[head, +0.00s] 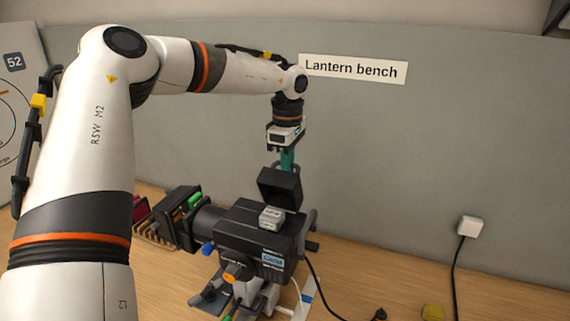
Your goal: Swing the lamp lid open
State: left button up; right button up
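The black lamp (258,238) stands on the bench with its barrel toward the left. Its black lid (280,188) stands raised at the back of the housing top, tilted up. A small grey block (271,216) shows on the housing top in front of the lid. My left gripper (287,163) points down just behind the lid's upper edge, with its teal fingers partly hidden by the lid. I cannot tell whether the fingers touch the lid or how far apart they are. My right gripper is not in view.
A rack with coloured items (157,222) stands left of the lamp. A cable runs from the lamp to the right along the wooden bench (370,285). A grey wall (440,150) with a "Lantern bench" sign (352,68) stands close behind.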

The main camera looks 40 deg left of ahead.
pick_arm(q)
jog(key=shift+w+a+f, duration=0.2)
jog(key=shift+w+f, duration=0.1)
jog(key=shift+w, duration=0.35)
jog(key=shift+w+a+f, duration=0.2)
jog(key=shift+w+f, duration=0.1)
jog(key=shift+w, duration=0.3)
jog(key=o, duration=1.8)
jog(key=shift+o, duration=0.2)
jog(key=shift+f, duration=0.2)
jog(key=shift+s+f, duration=0.1)
jog(key=shift+p, duration=0.3)
